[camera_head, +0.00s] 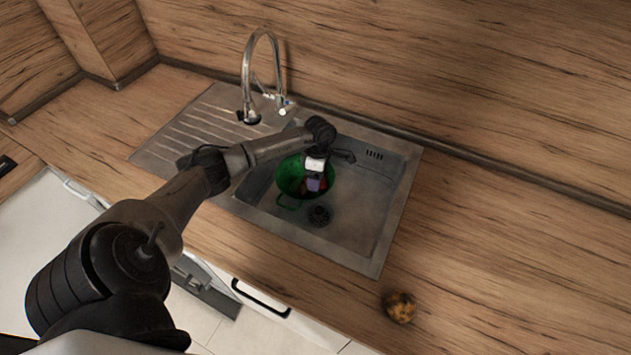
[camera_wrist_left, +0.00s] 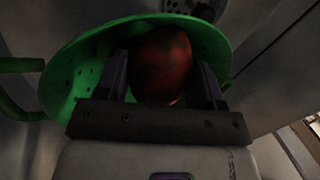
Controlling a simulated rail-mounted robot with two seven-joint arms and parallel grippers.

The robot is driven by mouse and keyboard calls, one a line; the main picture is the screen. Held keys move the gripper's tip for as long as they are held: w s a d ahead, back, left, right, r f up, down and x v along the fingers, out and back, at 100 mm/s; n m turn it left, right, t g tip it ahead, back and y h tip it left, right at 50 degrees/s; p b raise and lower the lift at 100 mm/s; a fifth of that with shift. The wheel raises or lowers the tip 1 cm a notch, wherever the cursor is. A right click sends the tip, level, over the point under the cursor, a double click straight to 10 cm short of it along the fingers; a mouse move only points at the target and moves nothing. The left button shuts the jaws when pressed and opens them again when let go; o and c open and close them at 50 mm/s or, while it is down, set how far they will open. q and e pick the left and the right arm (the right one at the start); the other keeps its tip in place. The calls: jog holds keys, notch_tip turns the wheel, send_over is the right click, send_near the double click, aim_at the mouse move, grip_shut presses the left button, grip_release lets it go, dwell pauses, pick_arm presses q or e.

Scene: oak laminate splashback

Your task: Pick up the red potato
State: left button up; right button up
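The red potato (camera_wrist_left: 163,66) is in the green colander (camera_wrist_left: 62,75), between the two fingers of my left gripper (camera_wrist_left: 165,80) in the left wrist view. The fingers are apart on either side of it; I cannot see firm contact on both sides. In the head view, my left gripper (camera_head: 315,184) points down into the colander (camera_head: 289,178), which stands in the sink basin. A little of the potato's red shows there beside the gripper, and the rest is hidden. My right gripper is not in view.
The steel sink (camera_head: 352,215) surrounds the colander, with a drain (camera_head: 319,216) in front of it. A tall tap (camera_head: 248,75) stands behind, left of the basin. A mottled brown, round item (camera_head: 399,307) lies on the wooden counter at front right. The right counter is otherwise clear.

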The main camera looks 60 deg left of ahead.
pick_arm(q)
jog(key=c, duration=0.6)
jog(key=shift+o, duration=0.2)
jog(key=shift+r, duration=0.15)
